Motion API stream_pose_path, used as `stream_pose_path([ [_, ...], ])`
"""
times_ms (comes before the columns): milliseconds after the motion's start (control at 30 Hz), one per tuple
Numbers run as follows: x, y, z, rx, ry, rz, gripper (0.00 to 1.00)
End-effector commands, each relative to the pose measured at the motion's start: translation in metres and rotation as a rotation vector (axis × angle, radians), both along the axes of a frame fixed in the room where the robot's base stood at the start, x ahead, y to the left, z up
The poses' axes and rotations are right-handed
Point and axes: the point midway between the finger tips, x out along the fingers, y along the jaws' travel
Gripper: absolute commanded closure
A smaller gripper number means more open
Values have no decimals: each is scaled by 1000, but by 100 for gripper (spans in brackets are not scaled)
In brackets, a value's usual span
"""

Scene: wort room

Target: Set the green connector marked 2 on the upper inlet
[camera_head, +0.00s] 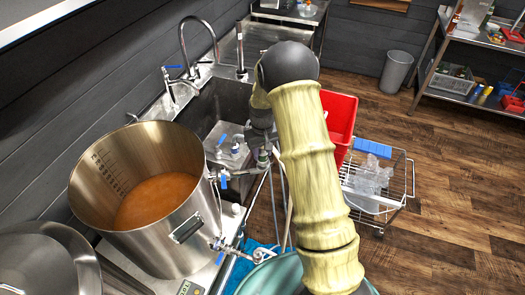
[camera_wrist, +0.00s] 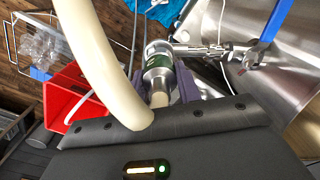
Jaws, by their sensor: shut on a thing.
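My gripper (camera_wrist: 163,82) is shut on a connector with a green band (camera_wrist: 158,66) and metal collar in the wrist view. The number on it is too small to read. In the head view the connector (camera_head: 262,158) is small and dark, below my gripper (camera_head: 262,143). The upper inlet (camera_wrist: 193,50) is a metal fitting with a blue-handled valve on the kettle's side. The connector's metal end lies at the fitting's outer end; I cannot tell whether it is seated. The upper inlet's valve (camera_head: 223,179) also shows in the head view.
The steel kettle (camera_head: 190,222) holds brown liquid. A lower valve (camera_head: 222,246) sits beneath. A cream hose (camera_wrist: 95,60) curves past my gripper. A sink (camera_head: 222,108) is behind; a red bin (camera_head: 342,118) and wire cart (camera_head: 385,190) stand right.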

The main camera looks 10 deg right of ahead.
Motion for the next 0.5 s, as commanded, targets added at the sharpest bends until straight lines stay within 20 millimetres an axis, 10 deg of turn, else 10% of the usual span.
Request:
stream_pose_path([
  [500,0,2,-9,0,0,3,93],
])
